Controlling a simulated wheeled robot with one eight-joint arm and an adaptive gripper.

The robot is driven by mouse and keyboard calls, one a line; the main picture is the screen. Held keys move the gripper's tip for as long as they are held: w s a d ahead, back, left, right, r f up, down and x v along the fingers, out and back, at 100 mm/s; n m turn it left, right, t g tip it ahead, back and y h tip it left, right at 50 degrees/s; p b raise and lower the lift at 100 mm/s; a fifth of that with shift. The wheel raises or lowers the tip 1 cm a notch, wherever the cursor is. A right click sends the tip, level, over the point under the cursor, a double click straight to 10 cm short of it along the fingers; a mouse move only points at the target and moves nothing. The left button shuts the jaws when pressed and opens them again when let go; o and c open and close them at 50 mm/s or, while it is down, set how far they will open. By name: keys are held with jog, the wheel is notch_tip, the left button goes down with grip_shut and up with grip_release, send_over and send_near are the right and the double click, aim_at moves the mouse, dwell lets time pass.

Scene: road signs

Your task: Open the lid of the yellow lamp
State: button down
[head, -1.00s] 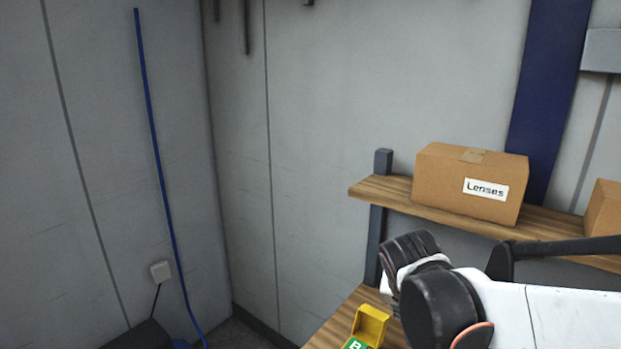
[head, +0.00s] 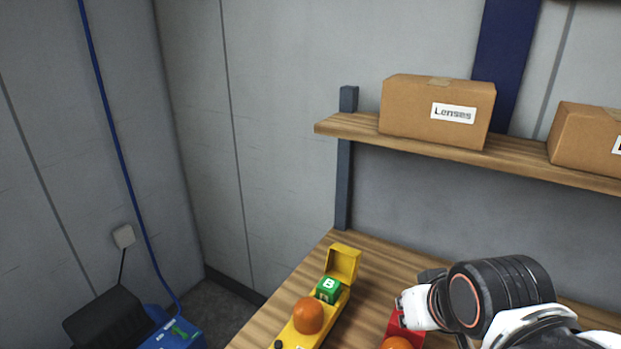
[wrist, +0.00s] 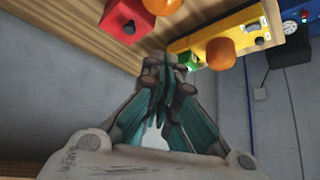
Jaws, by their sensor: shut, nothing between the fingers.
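The yellow lamp (head: 298,334) lies on the wooden table at lower centre in the head view. It has an orange dome (head: 308,315) and a yellow lid (head: 343,262) standing raised at its far end. A green block marked B (head: 328,289) shows in front of the lid. In the wrist view the yellow lamp (wrist: 250,20) is at upper right, its orange dome (wrist: 221,53) facing me. My gripper (wrist: 164,68) is shut and empty. In that view its fingertips overlap the lamp's green-block end; I cannot tell if they touch.
A red lamp (head: 393,326) with an orange dome (head: 397,343) stands right of the yellow one, close to my arm. A shelf (head: 345,126) with cardboard boxes (head: 437,112) is above the table. A blue device (head: 178,337) and black box (head: 105,318) are at lower left.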

jog(key=w+r+m+g+p, duration=0.1)
jog(key=w+r+m+p, duration=0.1)
jog(key=w+r, duration=0.5)
jog(key=m+g+h+p, duration=0.2)
jog(key=m+p, duration=0.1)
send_over(344, 262)
jog(key=s+d, duration=0.2)
jog(key=s, duration=0.1)
notch_tip(344, 262, down, 4)
jog(key=w+a+f+m+p, duration=0.1)
jog(key=w+a+f+m, duration=0.1)
jog(key=w+f, duration=0.5)
jog(key=d+b+x, duration=0.1)
jog(key=b+x, duration=0.1)
jog(key=x, duration=0.7)
jog(key=s+a, duration=0.1)
jog(key=s+a+r, duration=0.1)
jog(key=s, duration=0.1)
jog(key=shift+r+g, duration=0.3)
jog(key=shift+a, duration=0.1)
